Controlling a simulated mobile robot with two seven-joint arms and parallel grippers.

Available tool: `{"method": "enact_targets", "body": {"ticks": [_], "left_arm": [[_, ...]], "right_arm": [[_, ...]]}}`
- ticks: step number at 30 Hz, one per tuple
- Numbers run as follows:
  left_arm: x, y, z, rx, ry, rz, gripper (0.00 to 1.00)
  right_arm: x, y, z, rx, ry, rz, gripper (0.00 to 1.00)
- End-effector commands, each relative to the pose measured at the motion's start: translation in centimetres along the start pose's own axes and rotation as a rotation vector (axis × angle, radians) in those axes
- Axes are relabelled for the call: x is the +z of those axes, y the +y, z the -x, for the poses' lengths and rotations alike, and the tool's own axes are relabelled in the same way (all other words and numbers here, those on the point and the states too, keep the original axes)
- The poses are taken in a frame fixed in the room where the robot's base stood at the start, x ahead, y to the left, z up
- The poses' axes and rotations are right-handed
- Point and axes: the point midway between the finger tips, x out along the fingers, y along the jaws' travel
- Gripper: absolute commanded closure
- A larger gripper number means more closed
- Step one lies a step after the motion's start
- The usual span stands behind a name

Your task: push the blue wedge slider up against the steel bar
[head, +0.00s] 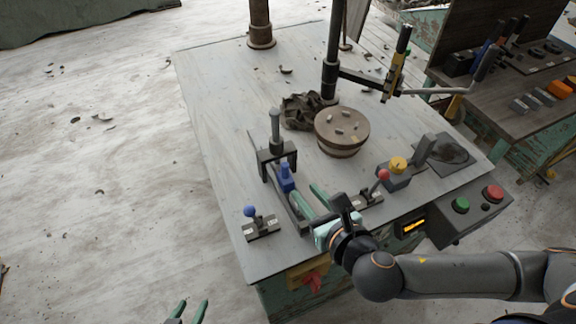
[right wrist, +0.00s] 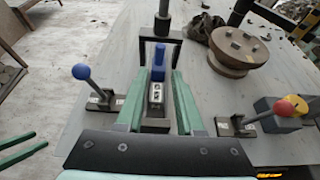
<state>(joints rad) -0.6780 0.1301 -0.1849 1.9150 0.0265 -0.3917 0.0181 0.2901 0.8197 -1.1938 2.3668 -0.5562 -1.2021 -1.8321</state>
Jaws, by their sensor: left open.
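The blue wedge slider (head: 286,178) sits on a narrow track on the pale table. It also shows in the right wrist view (right wrist: 157,74), ahead of a grey block with two holes (right wrist: 156,95). A dark arch-shaped frame (head: 277,154) with an upright post stands over the far end of the track. I cannot tell for sure which part is the steel bar. My right gripper (head: 303,189) is open, its green fingers apart and empty, tips at the near end of the slider; contact is unclear. My left gripper (head: 188,311) is open and empty beyond the table's near left edge.
A blue-knobbed lever (head: 250,212) stands left of the track and a red-knobbed lever (head: 383,175) right of it. A round wooden wheel (head: 342,127) with clay bits and a dark cloth (head: 303,110) lie behind. A control box (head: 465,212) hangs at the front right.

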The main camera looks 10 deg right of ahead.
Motion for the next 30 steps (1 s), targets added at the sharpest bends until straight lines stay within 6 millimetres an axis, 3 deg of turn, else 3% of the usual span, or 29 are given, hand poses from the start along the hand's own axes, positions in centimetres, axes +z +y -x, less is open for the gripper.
{"method": "enact_targets", "body": {"ticks": [5, 18, 24, 30], "left_arm": [[0.2, -0.1, -0.1, -0.002, -0.001, 0.000, 0.50], [0.8, -0.1, -0.6, -0.002, -0.005, 0.000, 0.50], [1.0, -0.1, -0.7, -0.002, -0.005, 0.000, 0.50], [1.0, -0.1, -0.7, -0.001, -0.006, 0.000, 0.50]], "right_arm": [[0.0, 0.0, -1.9, -0.004, 0.000, -0.001, 0.64], [0.0, -0.1, -10.2, -0.003, 0.000, -0.001, 0.64], [-0.1, -0.1, -12.0, -0.002, 0.000, 0.000, 0.64], [0.0, -0.1, -12.4, -0.002, 0.001, 0.000, 0.64]]}}
